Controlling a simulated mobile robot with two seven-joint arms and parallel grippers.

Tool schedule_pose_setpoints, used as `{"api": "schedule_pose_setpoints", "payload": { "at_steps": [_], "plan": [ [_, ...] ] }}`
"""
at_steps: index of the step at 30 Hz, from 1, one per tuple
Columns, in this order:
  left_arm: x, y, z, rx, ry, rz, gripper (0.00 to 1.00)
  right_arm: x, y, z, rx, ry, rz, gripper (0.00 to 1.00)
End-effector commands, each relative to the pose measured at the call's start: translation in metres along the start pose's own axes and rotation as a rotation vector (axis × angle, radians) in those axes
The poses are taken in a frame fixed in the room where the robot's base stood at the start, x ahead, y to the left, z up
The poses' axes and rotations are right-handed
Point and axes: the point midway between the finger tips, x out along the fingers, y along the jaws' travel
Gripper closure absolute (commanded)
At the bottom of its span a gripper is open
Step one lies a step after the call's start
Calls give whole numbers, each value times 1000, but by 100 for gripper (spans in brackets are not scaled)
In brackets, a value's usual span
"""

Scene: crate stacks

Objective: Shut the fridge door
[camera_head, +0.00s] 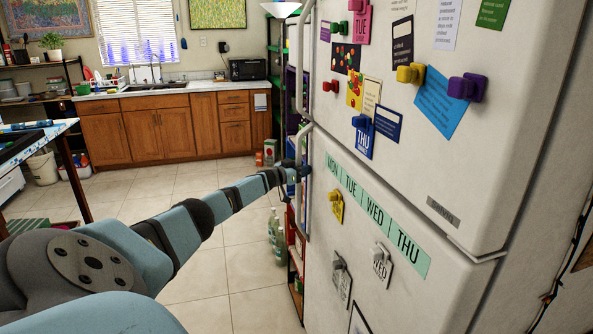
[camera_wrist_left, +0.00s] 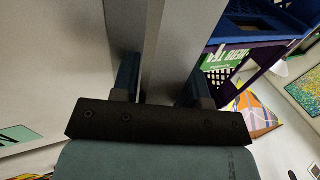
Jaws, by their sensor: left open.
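The white fridge (camera_head: 455,180) stands at the right in the head view, with an upper door (camera_head: 430,40) and a lower door (camera_head: 365,250). Long handles run down the left edges of both doors. My left gripper (camera_head: 296,172) is at the lower door handle (camera_head: 301,215). In the left wrist view the open fingers of the left gripper (camera_wrist_left: 160,80) stand on either side of a grey bar (camera_wrist_left: 175,40), which looks like that handle. Whether they touch it is unclear. I cannot tell how far either door stands open. My right gripper is out of view.
A shelf rack (camera_head: 296,262) stands just beyond the fridge's handle side, with bottles (camera_head: 277,240) on the floor beside it. A purple crate (camera_wrist_left: 240,45) is close by in the left wrist view. Tiled floor (camera_head: 200,282) is open at the centre; wooden cabinets (camera_head: 160,130) line the back.

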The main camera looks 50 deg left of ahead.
Motion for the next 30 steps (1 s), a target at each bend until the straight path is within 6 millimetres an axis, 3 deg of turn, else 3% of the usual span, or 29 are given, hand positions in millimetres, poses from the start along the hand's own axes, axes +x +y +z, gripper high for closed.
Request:
{"api": "schedule_pose_setpoints", "payload": {
  "at_steps": [1, 7, 30],
  "plan": [
    [7, 14, 0, -5, 8, 24, 43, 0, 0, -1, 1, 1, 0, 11],
    [-7, 12, 1, -6, 5, 22, 43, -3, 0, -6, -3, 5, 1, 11],
    [-109, 1, 3, -6, 1, 8, 43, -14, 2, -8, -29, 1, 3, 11]
  ]
}}
